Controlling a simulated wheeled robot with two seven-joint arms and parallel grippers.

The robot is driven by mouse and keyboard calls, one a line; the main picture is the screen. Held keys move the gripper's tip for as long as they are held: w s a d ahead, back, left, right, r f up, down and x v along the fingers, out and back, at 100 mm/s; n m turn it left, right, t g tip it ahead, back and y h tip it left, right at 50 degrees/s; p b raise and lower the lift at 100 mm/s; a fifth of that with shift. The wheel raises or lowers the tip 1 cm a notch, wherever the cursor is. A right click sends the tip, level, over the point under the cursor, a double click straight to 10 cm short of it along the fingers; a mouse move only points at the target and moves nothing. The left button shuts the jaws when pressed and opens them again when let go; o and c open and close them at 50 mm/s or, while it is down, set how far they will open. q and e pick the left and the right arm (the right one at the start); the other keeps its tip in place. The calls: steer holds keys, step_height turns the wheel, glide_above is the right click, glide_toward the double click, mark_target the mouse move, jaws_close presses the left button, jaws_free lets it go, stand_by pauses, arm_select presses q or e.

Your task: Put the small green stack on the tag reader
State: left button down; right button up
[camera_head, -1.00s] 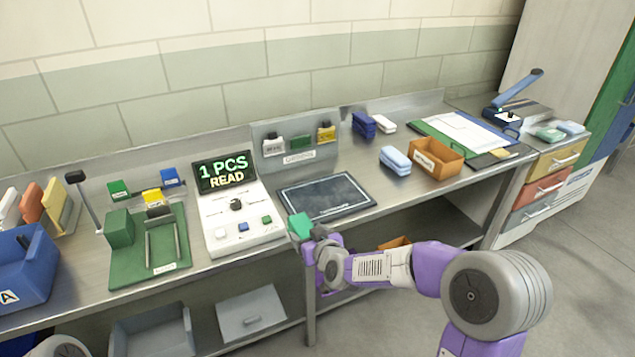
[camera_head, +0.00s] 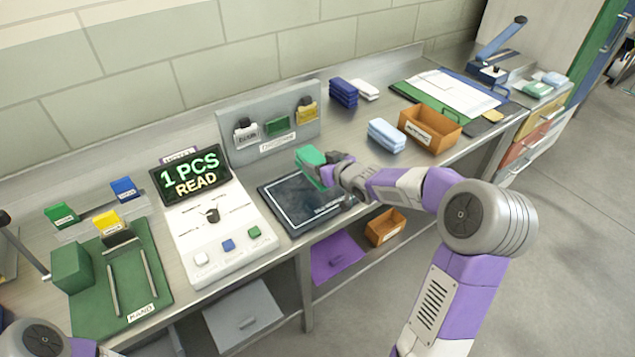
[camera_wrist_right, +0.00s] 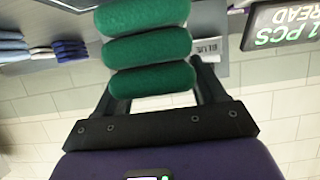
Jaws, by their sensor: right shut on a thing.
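My right gripper (camera_head: 331,170) is shut on the small green stack (camera_head: 309,156), reaching in from the right. In the right wrist view the green stack (camera_wrist_right: 146,48) shows as three rounded green layers between the fingers. The tag reader (camera_head: 284,210) is a dark flat pad with a white outline on the bench. In the head view the stack overlaps the pad's far part and looks held above it; the exact gap cannot be told. The gripper hides the pad's right part. My left gripper is out of view; only a piece of my left arm shows at lower left.
Left of the pad stands a white console with buttons (camera_head: 222,235) and a screen (camera_head: 190,175) reading "1 PCS READ". Behind is a grey rack (camera_head: 243,155) with small tagged items. A light blue stack (camera_head: 386,134) and an orange bin (camera_head: 430,129) stand to the right.

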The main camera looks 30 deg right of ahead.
step_height(320, 180, down, 6)
steer(key=shift+w+r+b, duration=0.1)
steer(key=shift+r+b, duration=0.05)
steer(key=shift+b, duration=1)
steer(key=o, duration=1.1)
steer(key=shift+f, duration=0.2)
steer(key=shift+o, duration=0.2)
